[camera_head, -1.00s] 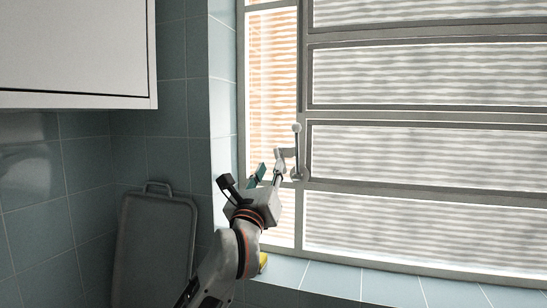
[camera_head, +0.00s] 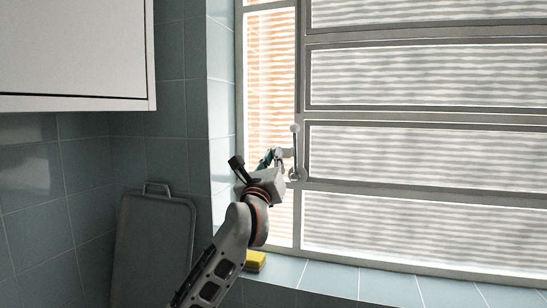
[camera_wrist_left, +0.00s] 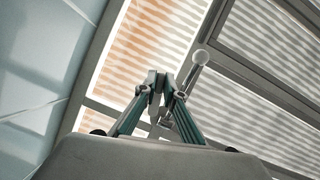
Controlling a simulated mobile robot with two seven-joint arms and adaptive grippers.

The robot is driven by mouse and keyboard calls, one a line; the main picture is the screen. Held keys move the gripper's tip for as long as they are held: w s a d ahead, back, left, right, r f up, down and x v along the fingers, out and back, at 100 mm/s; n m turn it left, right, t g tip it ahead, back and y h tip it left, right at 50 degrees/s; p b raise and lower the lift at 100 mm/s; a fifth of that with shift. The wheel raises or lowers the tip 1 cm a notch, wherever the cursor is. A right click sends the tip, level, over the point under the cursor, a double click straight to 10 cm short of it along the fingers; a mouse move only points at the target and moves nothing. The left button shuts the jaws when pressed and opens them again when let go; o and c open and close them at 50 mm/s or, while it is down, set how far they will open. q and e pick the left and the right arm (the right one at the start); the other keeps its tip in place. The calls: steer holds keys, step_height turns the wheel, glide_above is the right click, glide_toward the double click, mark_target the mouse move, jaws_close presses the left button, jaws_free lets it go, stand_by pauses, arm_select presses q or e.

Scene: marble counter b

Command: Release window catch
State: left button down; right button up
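The window catch (camera_head: 296,150) is a slim upright lever with a pale ball knob on top, mounted on the window's grey frame post. A short pale piece juts left from it. The knob also shows in the wrist view (camera_wrist_left: 200,57). My left gripper (camera_head: 279,154) is at the catch's left side, below knob height. In the wrist view its two teal-sided fingers (camera_wrist_left: 161,80) are drawn close together, with a small gap that seems to hold the catch's side piece. The fingers partly hide that contact. My right gripper is not in view.
A yellow sponge (camera_head: 255,261) lies on the tiled sill (camera_head: 330,275) below my left arm. A grey tray (camera_head: 153,245) leans against the tiled wall at left. A white cabinet (camera_head: 75,50) hangs upper left. Window bars run across the right.

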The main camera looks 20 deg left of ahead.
arm_select(q)
steer(key=m+h+p, duration=0.2)
steer(key=m+p, duration=0.2)
stand_by(0.6)
steer(key=c, duration=2.2)
jaws_free()
steer(key=shift+o, duration=0.2)
steer(key=v, duration=1.2)
steer(key=shift+a, duration=0.2)
